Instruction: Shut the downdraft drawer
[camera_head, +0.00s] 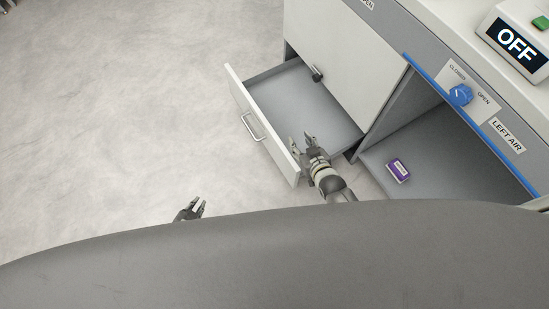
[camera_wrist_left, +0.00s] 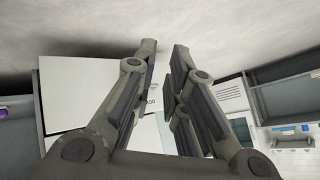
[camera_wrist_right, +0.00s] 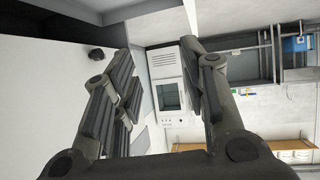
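The downdraft drawer (camera_head: 265,135) is pulled well out of the white cabinet (camera_head: 345,60). Its white front panel has a metal bar handle (camera_head: 252,127), and its grey inside looks empty. My right gripper (camera_head: 301,143) is over the near end of the drawer, close to the front panel's inner side. I cannot tell whether it touches the drawer. Its fingers are apart and empty, as the right wrist view (camera_wrist_right: 165,75) shows. My left gripper (camera_head: 200,207) is over the floor, in front of the drawer and clear of it. Its fingers are apart with a narrow empty gap (camera_wrist_left: 165,62).
Right of the drawer is an open compartment holding a small purple box (camera_head: 398,170). Above it are a blue knob (camera_head: 460,95) between CLOSED and OPEN, a LEFT AIR label and a display (camera_head: 517,45) reading OFF. The floor (camera_head: 120,120) left of the drawer is clear.

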